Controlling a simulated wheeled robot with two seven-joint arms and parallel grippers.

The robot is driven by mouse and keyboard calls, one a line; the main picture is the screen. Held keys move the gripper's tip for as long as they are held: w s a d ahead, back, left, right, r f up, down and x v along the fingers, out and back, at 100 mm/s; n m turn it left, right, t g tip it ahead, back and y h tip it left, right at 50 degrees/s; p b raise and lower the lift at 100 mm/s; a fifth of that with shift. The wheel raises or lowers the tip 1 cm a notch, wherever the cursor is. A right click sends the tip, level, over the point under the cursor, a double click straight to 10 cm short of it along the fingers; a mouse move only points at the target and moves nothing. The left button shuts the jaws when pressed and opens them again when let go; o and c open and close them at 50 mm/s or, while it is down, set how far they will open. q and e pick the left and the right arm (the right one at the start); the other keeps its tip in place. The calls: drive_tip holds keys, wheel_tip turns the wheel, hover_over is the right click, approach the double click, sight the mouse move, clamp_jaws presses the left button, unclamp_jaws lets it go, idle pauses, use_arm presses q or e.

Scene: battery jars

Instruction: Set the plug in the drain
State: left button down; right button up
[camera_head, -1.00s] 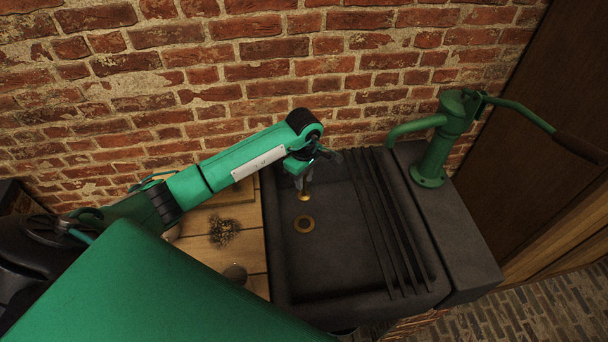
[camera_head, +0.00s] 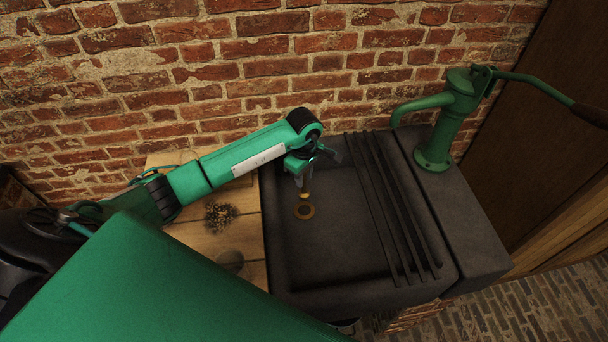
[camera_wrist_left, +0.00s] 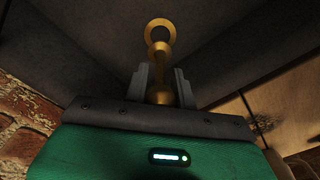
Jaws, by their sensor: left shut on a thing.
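The drain (camera_head: 305,212) is a flat brass ring with a dark centre in the floor of the dark stone sink (camera_head: 350,255). In the left wrist view the drain ring (camera_wrist_left: 160,27) shows at the top. My left gripper (camera_head: 303,186) is inside the sink, pointing down, just behind the drain in the picture. It is shut on the brass plug (camera_head: 305,196), whose rounded part (camera_wrist_left: 161,96) shows between the fingers (camera_wrist_left: 162,85) in the left wrist view. The plug's far end appears close to the drain's rim; I cannot tell if they touch. My right gripper is not in view.
Dark bars (camera_head: 392,210) lie across the sink's right side. A green hand pump (camera_head: 437,145) stands on the ledge to the right. A wooden counter (camera_head: 190,235) with a small dark pile (camera_head: 219,214) adjoins the left. A brick wall (camera_head: 250,65) rises behind.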

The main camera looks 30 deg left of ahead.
sight(304, 192)
use_arm(q)
drive_tip(key=shift+f+b, duration=2)
drive_tip(key=shift+f, duration=0.4)
drive_tip(key=shift+f+b, duration=0.45)
drive_tip(key=shift+f, duration=0.1)
drive_tip(key=c, duration=1.1)
unclamp_jaws()
drive_tip(key=shift+o, duration=0.2)
